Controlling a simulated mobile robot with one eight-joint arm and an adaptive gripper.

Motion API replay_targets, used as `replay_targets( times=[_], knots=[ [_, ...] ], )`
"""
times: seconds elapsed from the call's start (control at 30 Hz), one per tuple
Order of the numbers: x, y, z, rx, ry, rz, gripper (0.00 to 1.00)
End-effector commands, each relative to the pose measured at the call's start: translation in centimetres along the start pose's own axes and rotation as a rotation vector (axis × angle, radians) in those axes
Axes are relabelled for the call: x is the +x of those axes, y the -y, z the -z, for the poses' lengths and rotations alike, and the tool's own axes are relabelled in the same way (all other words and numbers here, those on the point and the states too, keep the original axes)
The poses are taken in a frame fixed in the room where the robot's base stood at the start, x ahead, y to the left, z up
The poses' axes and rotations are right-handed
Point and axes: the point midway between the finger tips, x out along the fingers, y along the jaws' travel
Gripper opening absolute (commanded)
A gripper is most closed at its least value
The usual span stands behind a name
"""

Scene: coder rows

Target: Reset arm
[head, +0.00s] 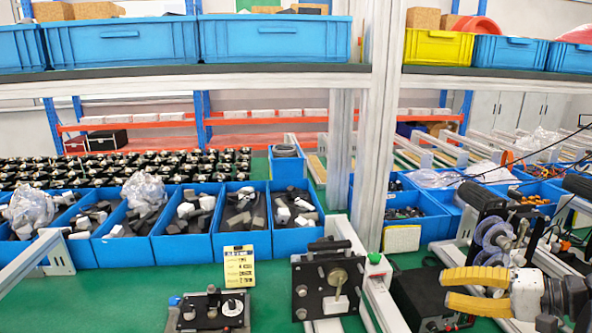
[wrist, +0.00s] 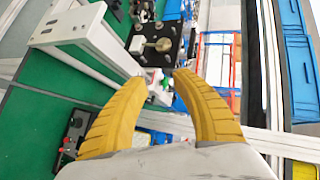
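My gripper (head: 450,290) has two yellow ribbed fingers and shows at the lower right in the head view, pointing left. In the wrist view my gripper (wrist: 163,78) reaches up from the bottom edge. Its fingertips are apart with nothing between them, so it is open and empty. A black fixture plate with a round metal part (head: 328,286) stands left of the gripper in the head view. It also shows beyond the fingertips in the wrist view (wrist: 152,42).
Blue bins (head: 184,240) of grey and white parts line the green bench (head: 130,300). A white post (head: 382,130) and shelf (head: 180,82) stand behind. A black control box (head: 209,312) sits at front. Machinery with clear reels (head: 495,240) is close behind the gripper.

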Motion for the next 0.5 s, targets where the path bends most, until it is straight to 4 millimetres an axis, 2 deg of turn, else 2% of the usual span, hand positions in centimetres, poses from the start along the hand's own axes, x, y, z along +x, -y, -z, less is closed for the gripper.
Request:
replay_targets(
  times=[0.27, 0.4, 0.5],
  knots=[
    [6.0, 1.2, -5.6, -0.045, 0.055, -0.274, 0.32],
    [8.4, 1.1, -10.6, -0.159, 0.072, -0.487, 0.32],
    [8.8, 0.7, -13.8, -0.288, 0.064, -0.631, 0.32]
  ],
)
